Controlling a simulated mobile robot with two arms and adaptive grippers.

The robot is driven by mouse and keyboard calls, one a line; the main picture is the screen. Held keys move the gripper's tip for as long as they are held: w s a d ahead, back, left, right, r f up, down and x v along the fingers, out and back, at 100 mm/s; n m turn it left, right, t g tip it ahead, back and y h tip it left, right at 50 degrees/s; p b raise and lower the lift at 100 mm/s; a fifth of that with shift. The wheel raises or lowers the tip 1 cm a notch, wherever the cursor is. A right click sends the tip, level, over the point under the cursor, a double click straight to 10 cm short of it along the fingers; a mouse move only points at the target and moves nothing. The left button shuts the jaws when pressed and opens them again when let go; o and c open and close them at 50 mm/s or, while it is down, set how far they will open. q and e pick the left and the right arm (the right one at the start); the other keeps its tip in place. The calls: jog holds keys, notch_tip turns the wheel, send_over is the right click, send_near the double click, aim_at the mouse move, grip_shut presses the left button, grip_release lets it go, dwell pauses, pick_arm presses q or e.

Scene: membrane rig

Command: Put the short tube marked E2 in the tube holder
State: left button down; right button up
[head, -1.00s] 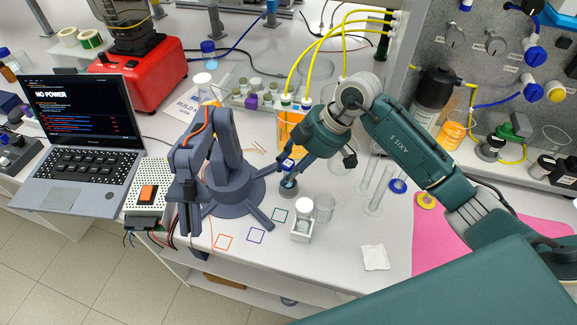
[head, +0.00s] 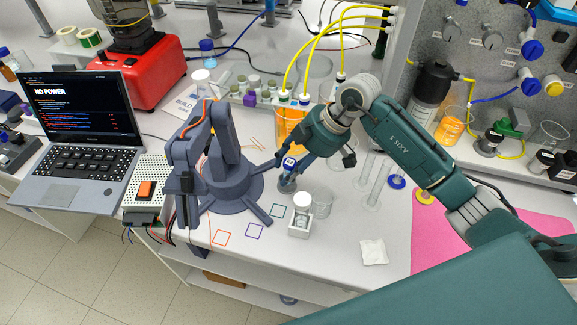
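A short tube (head: 289,163) with a blue and white top is at the tips of my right gripper (head: 292,164), which comes in from the right and looks shut on it. Its marking is too small to read. Directly below is a small grey round holder (head: 287,186) on the table, which looks like the tube holder. The tube's lower end meets or overlaps the holder's top; how deep it sits I cannot tell. My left gripper is not in view.
A grey desktop arm (head: 226,165) stands close on the left. Behind is an orange beaker (head: 290,122) with yellow hoses. Clear cylinders (head: 374,185) stand right.

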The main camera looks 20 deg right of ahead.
jog(key=shift+o, duration=0.5)
jog(key=shift+a+f+g, duration=0.25)
jog(key=shift+f+g, duration=0.05)
jog(key=shift+f, duration=0.75)
jog(key=shift+r, duration=0.1)
jog(key=shift+s+a+r, duration=0.1)
jog(key=shift+s+r, duration=0.05)
jog(key=shift+r, duration=0.2)
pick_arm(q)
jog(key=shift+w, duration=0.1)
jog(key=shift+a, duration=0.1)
pick_arm(e)
jog(key=shift+d+r, duration=0.2)
jog(key=shift+r, duration=0.1)
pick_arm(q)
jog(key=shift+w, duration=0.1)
pick_arm(e)
jog(key=v, duration=1.1)
